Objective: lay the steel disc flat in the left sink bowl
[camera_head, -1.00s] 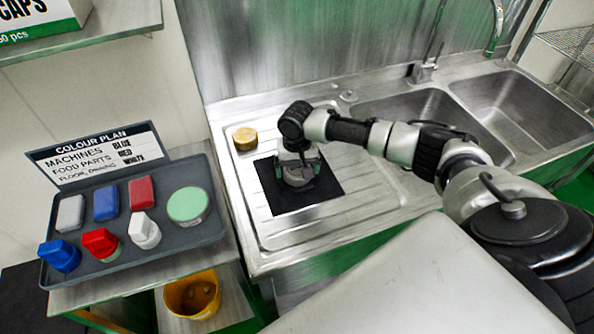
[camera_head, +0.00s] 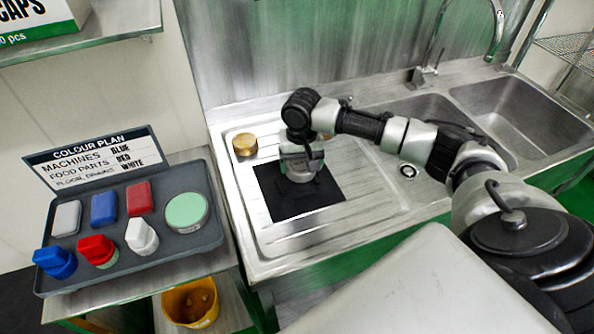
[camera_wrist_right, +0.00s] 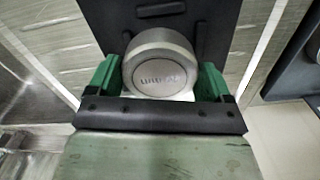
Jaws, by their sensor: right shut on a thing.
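The steel disc (camera_head: 302,173) is a round, thick grey piece with lettering on its face. It also shows in the right wrist view (camera_wrist_right: 160,75). My right gripper (camera_head: 301,164) is shut on the disc, with one green finger at each side of it in the wrist view (camera_wrist_right: 160,78). The disc is over the black mat (camera_head: 290,206) on the ribbed drainboard; I cannot tell whether it still touches the mat. The left sink bowl (camera_head: 425,186), with its drain, lies to the right and is partly hidden by my right arm. My left gripper is not in view.
A brass-coloured round piece (camera_head: 244,144) stands on the drainboard left of the mat. The right sink bowl (camera_head: 525,115) is empty, with a tap (camera_head: 425,72) behind. A dark tray (camera_head: 135,262) with coloured items and a yellow bucket (camera_head: 192,302) are at left.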

